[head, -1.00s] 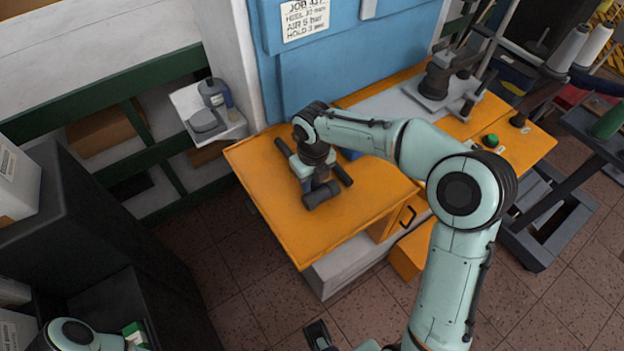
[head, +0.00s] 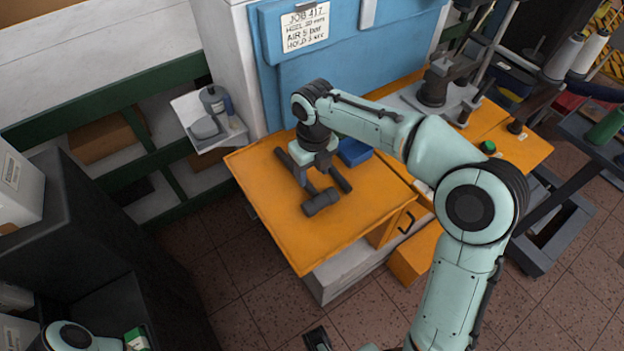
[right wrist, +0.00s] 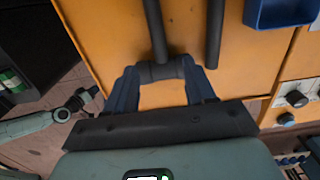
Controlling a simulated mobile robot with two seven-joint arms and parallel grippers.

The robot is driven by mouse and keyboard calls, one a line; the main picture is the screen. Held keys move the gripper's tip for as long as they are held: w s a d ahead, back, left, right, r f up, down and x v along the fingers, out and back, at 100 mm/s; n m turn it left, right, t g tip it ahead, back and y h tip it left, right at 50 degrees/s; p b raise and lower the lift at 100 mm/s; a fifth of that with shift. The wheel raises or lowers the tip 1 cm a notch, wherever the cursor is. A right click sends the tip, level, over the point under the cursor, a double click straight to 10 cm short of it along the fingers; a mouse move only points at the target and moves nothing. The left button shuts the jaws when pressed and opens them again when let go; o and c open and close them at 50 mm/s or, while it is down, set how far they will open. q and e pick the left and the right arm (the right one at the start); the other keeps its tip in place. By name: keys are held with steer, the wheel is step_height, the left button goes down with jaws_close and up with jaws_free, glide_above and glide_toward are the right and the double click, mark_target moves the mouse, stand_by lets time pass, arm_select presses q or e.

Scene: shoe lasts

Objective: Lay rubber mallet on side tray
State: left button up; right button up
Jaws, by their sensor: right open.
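The dark rubber mallet lies on the orange bench (head: 345,225), with its head (head: 320,202) toward the front. In the right wrist view the mallet head (right wrist: 161,72) sits between my two fingers, and its dark handle runs away from me. My right gripper (head: 315,185) is open around the head; I cannot tell whether a finger touches it. A white tray (head: 222,146), likely the side tray, stands left of the bench. In the head view, a dark end at the bottom edge (head: 318,340) seems to be my left gripper; its jaws cannot be made out.
A second dark bar (right wrist: 215,32) lies parallel to the handle. A blue bin (head: 355,152) is behind it. A bottle (head: 213,98) and a grey item (head: 205,127) take up part of the white tray. The bench's front left is clear. A blue panel (head: 340,75) rises behind.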

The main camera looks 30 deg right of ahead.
steer(key=shift+s+r+p, duration=0.1)
steer(key=shift+r+p, duration=0.2)
steer(key=shift+r, duration=2)
